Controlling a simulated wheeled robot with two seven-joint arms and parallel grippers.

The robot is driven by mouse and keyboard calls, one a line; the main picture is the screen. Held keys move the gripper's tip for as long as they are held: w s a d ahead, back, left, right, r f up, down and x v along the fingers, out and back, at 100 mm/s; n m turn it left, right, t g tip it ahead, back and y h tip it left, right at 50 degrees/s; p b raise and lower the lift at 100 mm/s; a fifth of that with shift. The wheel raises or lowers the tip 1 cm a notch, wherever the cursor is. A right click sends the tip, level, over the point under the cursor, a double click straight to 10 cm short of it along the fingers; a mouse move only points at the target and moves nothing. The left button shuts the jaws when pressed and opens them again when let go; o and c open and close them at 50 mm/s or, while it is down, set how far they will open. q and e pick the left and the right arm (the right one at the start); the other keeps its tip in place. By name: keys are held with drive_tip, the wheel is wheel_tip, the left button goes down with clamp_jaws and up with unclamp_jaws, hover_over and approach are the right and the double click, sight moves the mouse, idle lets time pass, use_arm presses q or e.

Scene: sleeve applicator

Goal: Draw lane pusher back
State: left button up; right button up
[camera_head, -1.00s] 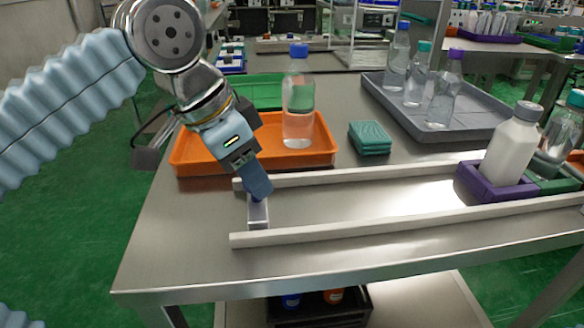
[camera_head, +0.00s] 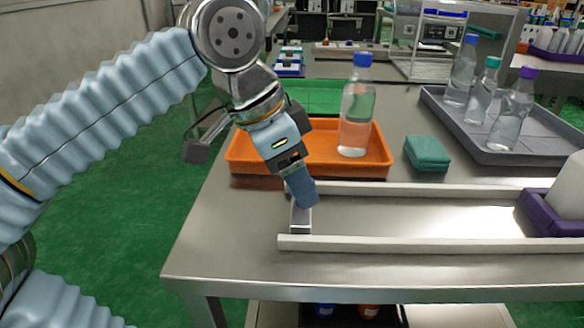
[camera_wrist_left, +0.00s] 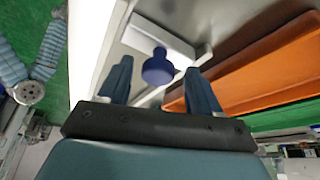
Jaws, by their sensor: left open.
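The lane pusher (camera_head: 300,219) is a pale metal block at the left end of the lane, between two white rails. A dark blue knob (camera_wrist_left: 157,68) on it shows in the left wrist view. My left gripper (camera_head: 302,197) is above the pusher in the head view. In the left wrist view its two blue fingers (camera_wrist_left: 160,70) are apart, one on each side of the knob, with gaps visible. The fingers partly hide the pusher in the head view, and the knob is hidden there.
The front rail (camera_head: 420,244) and back rail (camera_head: 430,189) bound the lane. A purple holder (camera_head: 540,215) with a white bottle (camera_head: 568,190) stands at its right. An orange tray (camera_head: 255,155) with a clear bottle (camera_head: 357,115) and green cloths (camera_head: 427,153) lie behind.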

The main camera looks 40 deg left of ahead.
use_arm(q)
drive_tip(key=p+v, duration=0.3)
drive_tip(key=v, duration=1)
drive_tip(key=shift+s+r, duration=0.2)
drive_tip(key=shift+r, duration=0.1)
drive_tip(key=shift+a, duration=0.15)
